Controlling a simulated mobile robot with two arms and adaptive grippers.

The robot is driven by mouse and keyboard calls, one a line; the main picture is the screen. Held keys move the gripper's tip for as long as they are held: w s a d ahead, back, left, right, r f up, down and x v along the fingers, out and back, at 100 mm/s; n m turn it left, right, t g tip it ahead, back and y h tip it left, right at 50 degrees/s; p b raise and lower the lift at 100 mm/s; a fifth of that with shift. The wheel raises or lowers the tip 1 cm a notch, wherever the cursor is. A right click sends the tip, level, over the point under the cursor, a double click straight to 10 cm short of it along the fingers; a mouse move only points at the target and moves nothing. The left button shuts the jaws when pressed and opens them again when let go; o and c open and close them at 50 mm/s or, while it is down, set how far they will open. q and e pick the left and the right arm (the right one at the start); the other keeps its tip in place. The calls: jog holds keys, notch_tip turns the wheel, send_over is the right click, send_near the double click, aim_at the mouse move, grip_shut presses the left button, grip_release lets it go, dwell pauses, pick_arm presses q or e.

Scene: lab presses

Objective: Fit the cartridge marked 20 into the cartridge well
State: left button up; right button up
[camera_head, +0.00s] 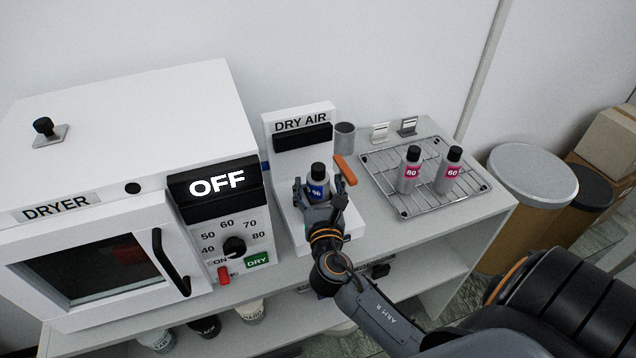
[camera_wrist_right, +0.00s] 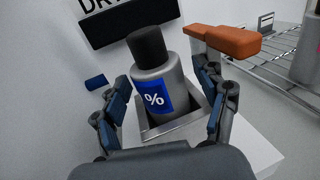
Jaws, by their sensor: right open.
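A grey cartridge (camera_head: 318,175) with a black cap and a blue label stands in the dry-air unit. In the right wrist view the cartridge (camera_wrist_right: 158,82) sits upright, or nearly so, with its base inside the square metal rim of the well (camera_wrist_right: 180,126). Its label shows a white "%"; I cannot read a number on it. My right gripper (camera_head: 325,190) is open, with one finger on each side of the cartridge. In the wrist view both fingers of the right gripper (camera_wrist_right: 166,112) look apart from it. My left gripper is out of view.
An orange lever (camera_head: 344,169) juts beside the well, close to my right finger. A wire rack (camera_head: 425,200) at right holds pink-labelled bottles marked 80 (camera_head: 410,171) and 60 (camera_head: 450,171). A dryer (camera_head: 130,140) reading OFF stands left. A grey cup (camera_head: 345,137) stands behind.

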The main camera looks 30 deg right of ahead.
jog(key=v, duration=1.1)
jog(key=shift+s+a, duration=0.15)
jog(key=shift+s, duration=0.1)
